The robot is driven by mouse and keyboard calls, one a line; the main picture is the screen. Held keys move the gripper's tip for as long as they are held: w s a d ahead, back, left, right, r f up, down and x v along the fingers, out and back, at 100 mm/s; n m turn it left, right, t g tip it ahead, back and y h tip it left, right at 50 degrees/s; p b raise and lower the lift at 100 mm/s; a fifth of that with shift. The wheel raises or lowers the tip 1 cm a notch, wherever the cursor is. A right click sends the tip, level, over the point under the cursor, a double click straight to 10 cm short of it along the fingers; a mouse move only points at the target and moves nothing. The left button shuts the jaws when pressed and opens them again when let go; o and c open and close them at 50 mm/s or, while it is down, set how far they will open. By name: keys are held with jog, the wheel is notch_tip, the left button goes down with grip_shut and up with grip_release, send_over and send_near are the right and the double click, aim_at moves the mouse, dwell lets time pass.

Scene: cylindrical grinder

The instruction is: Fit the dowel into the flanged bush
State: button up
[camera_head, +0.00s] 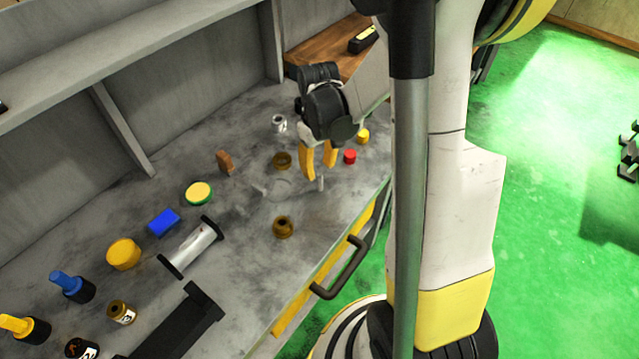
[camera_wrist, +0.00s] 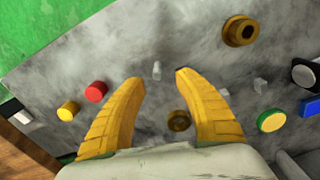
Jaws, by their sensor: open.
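A small pale grey dowel (camera_head: 320,184) stands upright on the grey bench, just below and in front of my gripper (camera_head: 318,178). In the wrist view the dowel (camera_wrist: 157,71) shows just beyond and between my fingertips (camera_wrist: 160,76), apart from them. My gripper is open and empty, with its yellow fingers pointing down. A brown flanged bush (camera_head: 283,227) with a dark centre hole sits nearer the bench's front edge; it also shows in the wrist view (camera_wrist: 240,31). A second brown ring-like part (camera_head: 282,160) lies left of my fingers; which one is the task's bush is unclear.
A red piece (camera_head: 350,157) and a yellow piece (camera_head: 362,136) sit right of my fingers. A clear piece (camera_head: 277,188) lies to the left. A yellow-green disc (camera_head: 198,193), blue block (camera_head: 163,222) and several other parts are further left. Bare bench lies around the dowel.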

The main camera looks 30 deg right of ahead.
aim_at(321, 175)
jog(key=f+b, duration=0.1)
jog(key=f, duration=0.1)
jog(key=f+b, duration=0.1)
jog(key=f, duration=0.1)
jog(key=shift+d+f, duration=0.2)
jog(key=shift+f, duration=0.2)
jog(key=shift+r, duration=0.1)
grip_shut()
jog(key=shift+r, duration=0.1)
